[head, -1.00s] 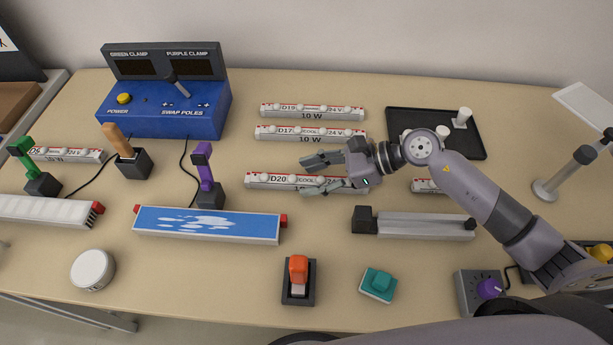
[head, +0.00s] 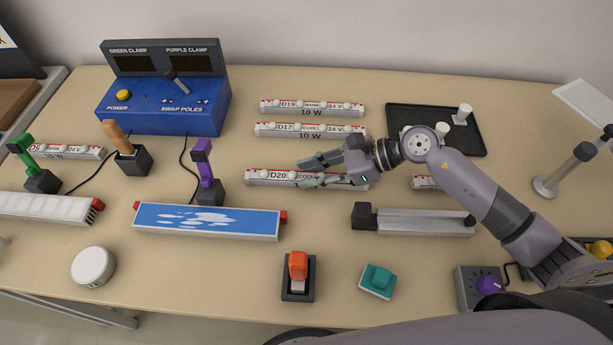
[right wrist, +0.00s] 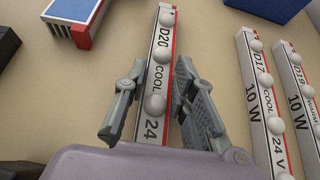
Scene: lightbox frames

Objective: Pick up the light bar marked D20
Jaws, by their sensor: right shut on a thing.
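The light bar marked D20 (head: 264,177) is a long white bar with a red stripe and round lamps, lying on the table in the head view. It also shows in the right wrist view (right wrist: 164,45), running up between the fingers, with "COOL" and "24" readable on it. My right gripper (head: 312,174) is shut on the bar, one finger along each long side, in the right wrist view (right wrist: 158,85). The gripper hides the bar's right part in the head view. The bar appears to rest on the table. My left gripper is not in view.
Light bars D17 (head: 310,131) and D19 (head: 312,108) lie behind D20. A black tray (head: 400,113) stands behind my right arm. A grey fixture (head: 425,224) and a blue-topped panel (head: 207,221) lie in front. A purple clamp (head: 205,172) stands close to D20's left end.

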